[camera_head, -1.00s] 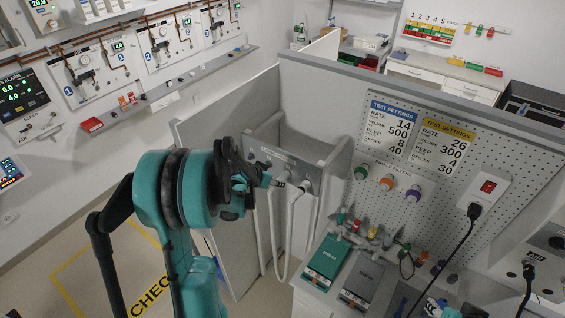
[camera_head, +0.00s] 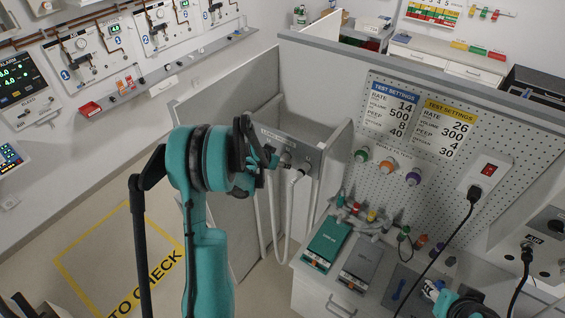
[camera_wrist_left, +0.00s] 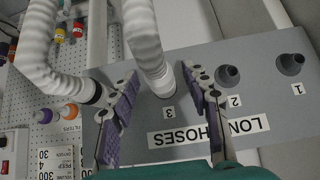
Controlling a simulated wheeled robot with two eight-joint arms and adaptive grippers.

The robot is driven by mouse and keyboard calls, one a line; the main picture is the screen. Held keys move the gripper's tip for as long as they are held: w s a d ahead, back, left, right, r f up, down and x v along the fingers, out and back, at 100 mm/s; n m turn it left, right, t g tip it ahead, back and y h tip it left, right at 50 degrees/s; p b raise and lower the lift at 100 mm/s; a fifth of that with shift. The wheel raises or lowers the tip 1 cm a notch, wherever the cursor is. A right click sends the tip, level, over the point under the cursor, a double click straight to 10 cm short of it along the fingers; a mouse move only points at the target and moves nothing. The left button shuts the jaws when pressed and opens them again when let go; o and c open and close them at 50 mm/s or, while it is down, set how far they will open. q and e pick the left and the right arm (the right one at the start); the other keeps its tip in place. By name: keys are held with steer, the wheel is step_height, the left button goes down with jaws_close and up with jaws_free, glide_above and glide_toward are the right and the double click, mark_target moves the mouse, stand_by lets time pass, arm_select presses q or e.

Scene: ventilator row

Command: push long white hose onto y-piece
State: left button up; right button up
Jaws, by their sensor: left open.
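Long white corrugated hoses hang in loops from the grey "LONG HOSES" panel (camera_wrist_left: 225,60) in the bay. In the left wrist view one white hose (camera_wrist_left: 148,45) has its cuff at position 3, between the two purple-padded fingers of my left gripper (camera_wrist_left: 160,74). The fingers are open, one on each side of the cuff. A second white hose (camera_wrist_left: 38,45) runs beside them to a dark end. In the head view my left gripper (camera_head: 268,157) is at the panel, partly hidden by its own wrist. My right gripper (camera_head: 438,289) is small at the lower right. I cannot make out the y-piece.
Bay side walls stand close around the panel. To the right, a cabinet top holds a green box (camera_head: 327,243), a grey box (camera_head: 363,262) and small fittings; a black cable (camera_head: 455,235) hangs in front.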

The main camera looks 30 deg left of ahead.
stand_by(0.4)
arm_select(q)
steer(key=shift+b, duration=0.4)
jaws_close()
